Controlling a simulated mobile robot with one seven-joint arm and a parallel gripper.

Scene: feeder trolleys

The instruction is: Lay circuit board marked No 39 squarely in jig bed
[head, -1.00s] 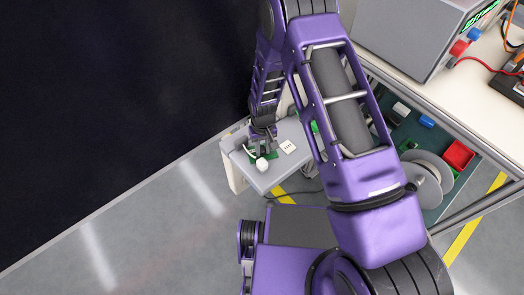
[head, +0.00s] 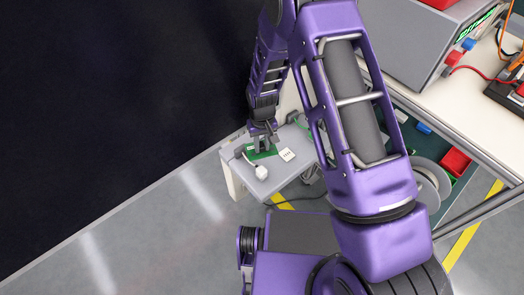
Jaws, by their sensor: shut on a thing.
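My gripper (head: 264,147) is shut on a green circuit board (head: 262,155) over the small grey trolley top (head: 275,183). The board lies low and looks flat, but I cannot tell whether it touches the surface below. Its marking is too small to read, and my fingers and wrist cover part of it. I cannot make out the jig bed's outline. A white card with dark marks (head: 287,155) lies just right of the board. Another green piece (head: 302,127) shows farther back, partly hidden by my arm.
A white rounded object (head: 261,171) on a pale lead sits just in front of the board. To the right are a bench with a grey instrument (head: 412,45), a red bin (head: 455,161) and a grey reel (head: 431,182). Dark cable lies on the floor below the trolley.

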